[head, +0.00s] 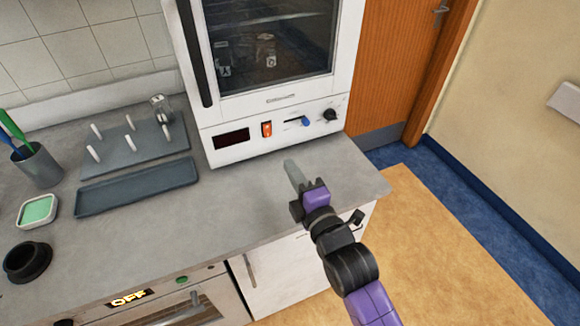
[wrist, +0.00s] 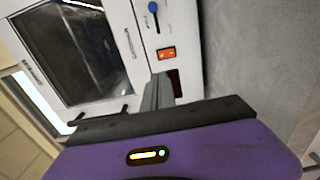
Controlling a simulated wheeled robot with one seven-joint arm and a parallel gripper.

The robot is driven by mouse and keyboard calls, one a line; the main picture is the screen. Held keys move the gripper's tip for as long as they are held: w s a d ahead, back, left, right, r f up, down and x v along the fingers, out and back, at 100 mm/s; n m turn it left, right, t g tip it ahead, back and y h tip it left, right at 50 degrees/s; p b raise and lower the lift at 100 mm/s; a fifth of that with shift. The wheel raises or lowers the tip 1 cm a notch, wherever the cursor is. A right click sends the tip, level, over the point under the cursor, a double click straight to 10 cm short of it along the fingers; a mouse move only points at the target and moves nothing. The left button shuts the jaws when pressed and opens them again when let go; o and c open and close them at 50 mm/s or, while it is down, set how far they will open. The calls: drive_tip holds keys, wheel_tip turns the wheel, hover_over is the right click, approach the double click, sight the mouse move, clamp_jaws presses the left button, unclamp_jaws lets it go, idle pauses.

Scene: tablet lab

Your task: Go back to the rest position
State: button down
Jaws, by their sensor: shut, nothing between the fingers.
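My gripper (head: 293,172) is above the right end of the grey counter, in front of the white oven (head: 272,135). Its grey fingers are together with nothing between them. In the wrist view my gripper (wrist: 157,90) points at the oven front, with the orange switch (wrist: 166,53) and the blue lever (wrist: 153,7) just beyond the fingers. The oven door is shut, and its dark display (head: 231,139) shows no readable digits. The fingers look apart from the oven front.
A pegged rack (head: 133,150), a flat grey tray (head: 137,187), a pen cup (head: 37,167), a green-filled dish (head: 37,210) and a black round holder (head: 27,262) occupy the counter's left. The counter's middle is clear.

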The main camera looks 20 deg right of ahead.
idle(0.4)
drive_tip(key=s+f+m+g, duration=0.1)
drive_tip(key=s+m+g, duration=0.2)
drive_tip(key=s+m, duration=1.5)
drive_tip(key=s, duration=2.1)
drive_tip(key=shift+d+f, duration=0.2)
drive_tip(key=shift+f, duration=0.15)
